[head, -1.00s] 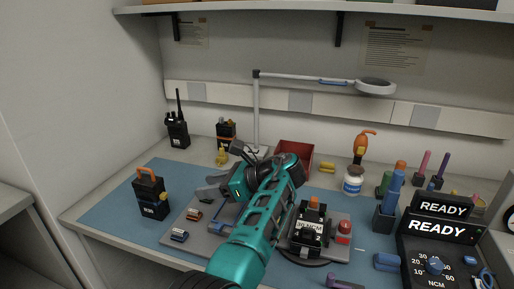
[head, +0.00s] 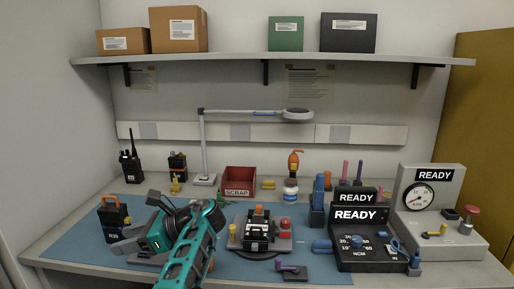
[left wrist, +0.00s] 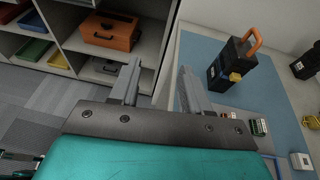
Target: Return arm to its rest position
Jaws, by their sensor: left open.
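My left arm (head: 190,255) is teal and reaches up from the bottom of the head view, over the front left of the bench. The left gripper's grey fingers (left wrist: 157,88) are spread apart in the left wrist view, with nothing between them. They point past the bench edge, with floor and shelving beyond. A black radio (head: 112,220) with an orange handle stands upright on the blue mat, left of the gripper; it also shows in the left wrist view (left wrist: 232,65), apart from the fingers. My right gripper is not in view.
A black fixture (head: 258,232) sits on a grey plate right of my arm. A red SCRAP bin (head: 240,181), a lamp (head: 204,150) and other radios stand behind. READY consoles (head: 360,245) fill the right. A shelving unit (left wrist: 110,35) stands beside the bench.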

